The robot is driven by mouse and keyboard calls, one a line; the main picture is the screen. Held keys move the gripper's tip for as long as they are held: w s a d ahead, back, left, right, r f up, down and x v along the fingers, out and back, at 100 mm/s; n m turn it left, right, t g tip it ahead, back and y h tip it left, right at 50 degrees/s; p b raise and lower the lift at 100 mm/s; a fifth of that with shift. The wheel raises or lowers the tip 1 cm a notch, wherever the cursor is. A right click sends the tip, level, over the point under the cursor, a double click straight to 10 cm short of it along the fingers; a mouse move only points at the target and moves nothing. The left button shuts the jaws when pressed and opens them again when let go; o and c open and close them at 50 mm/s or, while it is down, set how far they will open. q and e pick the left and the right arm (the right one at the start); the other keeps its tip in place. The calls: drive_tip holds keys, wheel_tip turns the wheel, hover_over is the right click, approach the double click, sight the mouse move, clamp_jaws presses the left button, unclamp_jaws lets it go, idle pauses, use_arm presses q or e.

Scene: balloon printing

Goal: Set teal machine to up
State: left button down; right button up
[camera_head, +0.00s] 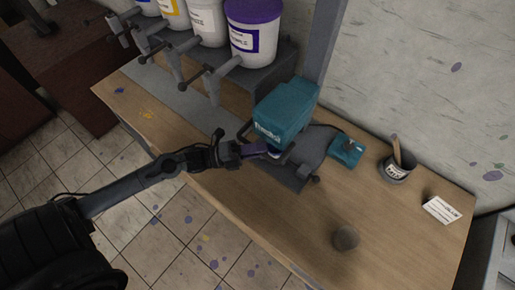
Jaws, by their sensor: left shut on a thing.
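The teal machine (284,104) stands on the wooden table in the head view, with a grey base (309,152) under its head. A dark handle bar runs around the front of its head. My left arm comes in from the left, and my left gripper (262,150) is at the front of the machine, just under the head. It is shut on the handle bar at the machine's front; the fingertips are small and partly merged with dark parts, and a purple patch shows there. My right gripper is not in view.
Paint buckets with taps (253,38) stand on a grey shelf behind left. The table's front (250,205) is clear.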

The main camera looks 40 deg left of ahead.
use_arm(q)
drive_tip(key=p, duration=0.8)
approach(280, 130)
drive_tip(key=d+r, duration=0.1)
drive_tip(key=w+d+r, duration=0.2)
drive_tip(key=r, duration=0.1)
drive_tip(key=shift+w+d+r, duration=0.1)
drive_tip(key=shift+d+r, duration=0.05)
drive_tip(key=shift+r, duration=0.25)
drive_tip(key=c, duration=1.2)
unclamp_jaws()
drive_tip(key=shift+r, duration=0.1)
drive_tip(key=shift+o, duration=0.4)
drive_tip(key=shift+f, duration=0.2)
